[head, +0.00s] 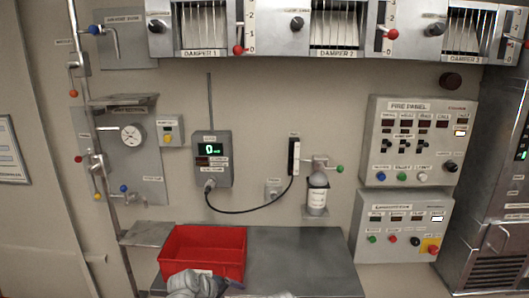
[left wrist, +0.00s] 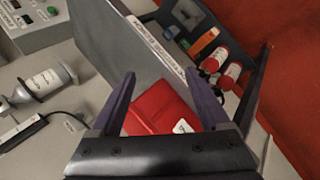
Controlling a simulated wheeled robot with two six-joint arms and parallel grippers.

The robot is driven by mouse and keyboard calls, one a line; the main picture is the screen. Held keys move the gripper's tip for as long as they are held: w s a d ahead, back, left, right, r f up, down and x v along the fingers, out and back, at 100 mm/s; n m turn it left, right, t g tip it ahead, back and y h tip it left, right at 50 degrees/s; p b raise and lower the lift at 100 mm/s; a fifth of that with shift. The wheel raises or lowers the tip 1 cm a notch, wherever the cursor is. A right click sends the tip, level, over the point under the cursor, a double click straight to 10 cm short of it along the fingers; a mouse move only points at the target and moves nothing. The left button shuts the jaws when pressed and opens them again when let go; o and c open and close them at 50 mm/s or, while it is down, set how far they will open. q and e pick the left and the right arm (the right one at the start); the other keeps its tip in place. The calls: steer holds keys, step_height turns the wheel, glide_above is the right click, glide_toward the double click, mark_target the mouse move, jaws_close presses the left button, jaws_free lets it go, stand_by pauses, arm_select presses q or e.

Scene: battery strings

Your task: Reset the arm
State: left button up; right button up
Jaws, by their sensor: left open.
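My left gripper (left wrist: 160,76) shows in the left wrist view with its two dark fingers spread apart and nothing held between them. A red object (left wrist: 158,108) with a white label appears beyond and between the fingers, apart from them as far as I can tell. In the head view a grey rounded part of my own arm shows at the bottom edge, in front of the red bin (head: 205,240); the gripper's fingers cannot be made out there. My right gripper is not in view.
The red bin stands on a grey bench (head: 310,257); the bench is bare to its right. A fire panel (head: 418,107) and a meter with a cable (head: 211,158) are on the wall. In the left wrist view, red-and-white bottles (left wrist: 228,75) sit in a dark holder.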

arm_select(q)
steer(key=s+a+f+m+g+y, duration=0.3)
steer(key=s+a+m, duration=0.1)
steer(key=s, duration=0.2)
steer(key=s+a+f+m+g+y, duration=0.2)
steer(key=s+a+m+g, duration=0.15)
steer(key=s, duration=0.25)
steer(key=s+d+m+y, duration=0.1)
steer(key=s+d+m, duration=0.3)
steer(key=d, duration=0.7)
steer(key=shift+s+d, duration=0.25)
steer(key=shift+s, duration=0.45)
